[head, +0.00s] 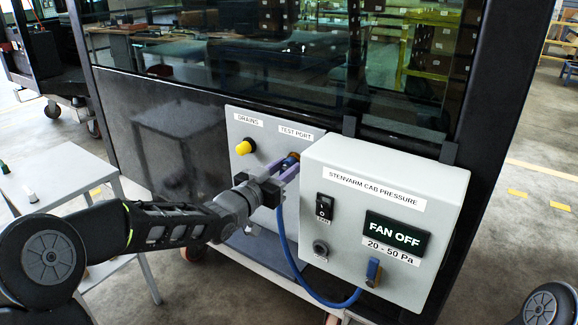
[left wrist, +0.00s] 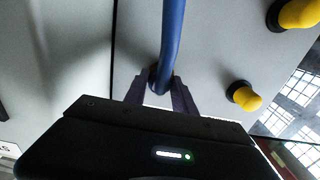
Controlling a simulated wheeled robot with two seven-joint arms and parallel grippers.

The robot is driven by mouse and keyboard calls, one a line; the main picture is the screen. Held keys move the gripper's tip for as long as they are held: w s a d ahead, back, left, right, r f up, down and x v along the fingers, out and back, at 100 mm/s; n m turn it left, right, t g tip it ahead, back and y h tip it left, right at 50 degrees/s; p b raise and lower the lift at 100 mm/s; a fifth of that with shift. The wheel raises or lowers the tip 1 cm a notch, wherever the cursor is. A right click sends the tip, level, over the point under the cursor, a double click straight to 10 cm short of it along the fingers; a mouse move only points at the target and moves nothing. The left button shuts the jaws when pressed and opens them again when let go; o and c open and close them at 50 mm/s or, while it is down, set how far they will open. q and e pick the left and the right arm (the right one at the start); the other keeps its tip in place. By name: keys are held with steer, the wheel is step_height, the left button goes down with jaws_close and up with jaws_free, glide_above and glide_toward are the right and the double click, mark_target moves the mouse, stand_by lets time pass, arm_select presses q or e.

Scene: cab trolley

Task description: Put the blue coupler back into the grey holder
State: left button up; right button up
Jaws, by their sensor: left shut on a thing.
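The blue coupler (head: 292,157) is at the test port on the grey panel, with an orange-brown ring beside it. My left gripper (head: 287,167) is shut on it, its purple fingers reaching in from the left. In the left wrist view the blue hose (left wrist: 172,38) runs to between the fingers (left wrist: 161,88), which hide most of the coupler. I cannot tell whether the coupler is still locked on the port. A grey round fitting (head: 320,249), possibly the holder, is on the front of the pressure box, below the switch. My right gripper is not in view.
The grey pressure box (head: 345,215) juts out right of the port; its display reads FAN OFF. The hose loops below it, near a blue part (head: 373,272) on its front. A yellow cap (head: 244,147) sits on the drains panel. A white table (head: 60,180) stands left.

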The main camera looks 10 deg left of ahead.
mark_target(283, 170)
arm_select(q)
jaws_close()
steer(key=shift+s, duration=0.1)
stand_by(0.4)
steer(key=shift+v, duration=2.9)
